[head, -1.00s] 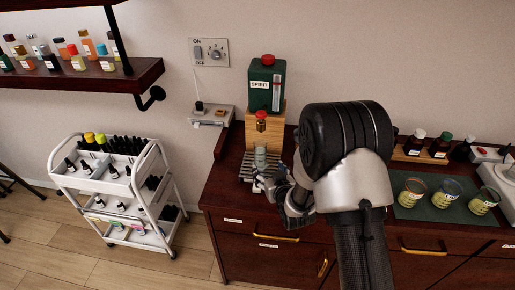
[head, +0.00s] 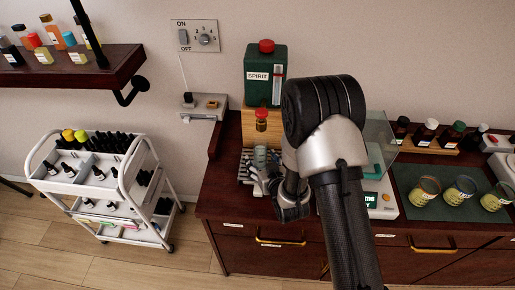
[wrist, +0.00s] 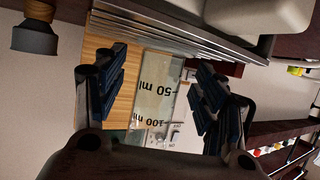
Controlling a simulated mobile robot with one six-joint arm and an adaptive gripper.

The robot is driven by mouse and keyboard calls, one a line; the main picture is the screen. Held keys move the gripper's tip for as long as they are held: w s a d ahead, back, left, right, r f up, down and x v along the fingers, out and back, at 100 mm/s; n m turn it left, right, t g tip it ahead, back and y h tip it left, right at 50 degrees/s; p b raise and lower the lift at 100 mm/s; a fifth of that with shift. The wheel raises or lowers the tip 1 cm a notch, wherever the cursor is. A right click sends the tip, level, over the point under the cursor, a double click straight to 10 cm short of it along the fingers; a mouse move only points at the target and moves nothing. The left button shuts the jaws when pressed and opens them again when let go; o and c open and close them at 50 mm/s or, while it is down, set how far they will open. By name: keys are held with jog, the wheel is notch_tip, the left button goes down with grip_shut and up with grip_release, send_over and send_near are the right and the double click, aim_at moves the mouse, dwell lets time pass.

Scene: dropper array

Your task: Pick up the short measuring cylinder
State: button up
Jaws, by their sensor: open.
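The short measuring cylinder (head: 260,154) is a clear glass vessel standing on a slatted metal tray (head: 246,158) below the red tap of the spirit dispenser. In the wrist view the cylinder (wrist: 158,88) shows "50 ml" and "100 ml" marks and appears between the two dark fingers, with a gap on each side. My gripper (wrist: 160,92) is open and not closed on it. In the head view my gripper (head: 262,182) is low beside the cylinder, on its near side, and my wrist covers part of the area to its right.
The green spirit tank (head: 263,88) stands on a wooden stand behind the cylinder. A balance (head: 382,205) with a glass shield is right of my arm. Several beakers (head: 461,190) stand on a green mat further right. A white trolley (head: 100,180) stands left of the bench.

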jog(key=shift+s, duration=0.1)
jog(key=shift+c, duration=0.6)
jog(key=c, duration=1.4)
jog(key=shift+r, duration=0.15)
